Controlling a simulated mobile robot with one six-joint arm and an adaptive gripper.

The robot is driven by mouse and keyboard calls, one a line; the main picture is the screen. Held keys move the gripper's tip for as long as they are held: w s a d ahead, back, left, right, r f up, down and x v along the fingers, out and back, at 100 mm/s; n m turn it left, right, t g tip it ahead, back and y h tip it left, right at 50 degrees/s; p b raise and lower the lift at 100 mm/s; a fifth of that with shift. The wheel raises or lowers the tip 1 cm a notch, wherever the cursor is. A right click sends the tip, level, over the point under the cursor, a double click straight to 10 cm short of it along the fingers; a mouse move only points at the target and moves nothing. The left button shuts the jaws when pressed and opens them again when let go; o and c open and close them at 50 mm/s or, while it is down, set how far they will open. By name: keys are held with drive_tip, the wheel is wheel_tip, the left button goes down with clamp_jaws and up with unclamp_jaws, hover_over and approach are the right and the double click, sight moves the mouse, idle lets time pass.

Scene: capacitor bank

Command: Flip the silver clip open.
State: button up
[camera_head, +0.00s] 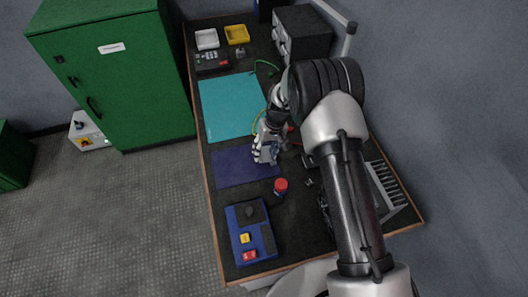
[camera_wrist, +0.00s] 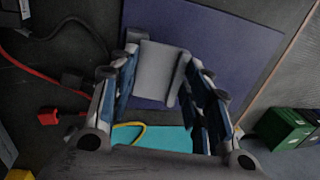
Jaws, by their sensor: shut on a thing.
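My gripper (camera_head: 266,150) is over the dark blue mat (camera_head: 232,168) near the middle of the bench. In the wrist view, its two blue-and-grey fingers (camera_wrist: 162,65) are closed on a plain grey, box-like piece (camera_wrist: 158,74). The piece lies between the fingertips, with the dark blue mat (camera_wrist: 225,40) behind it. I cannot tell whether this piece is the silver clip or a part of it. No separate silver clip can be made out in either view. The fingers partly hide the sides of the grey piece.
A red-capped cylinder (camera_head: 280,186) stands close to my gripper. A blue box with yellow and red buttons (camera_head: 251,235) is at the near end. A teal mat (camera_head: 230,105) is mostly clear. A red lead's end (camera_wrist: 48,117) lies left in the wrist view.

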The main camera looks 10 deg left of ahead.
drive_tip(key=shift+d+y, duration=0.2)
drive_tip(key=shift+y, duration=0.2)
drive_tip(key=o, duration=1.1)
drive_tip(key=shift+w, duration=0.1)
drive_tip(key=shift+c, duration=0.2)
drive_tip(key=v, duration=1.2)
drive_tip(key=shift+w, duration=0.2)
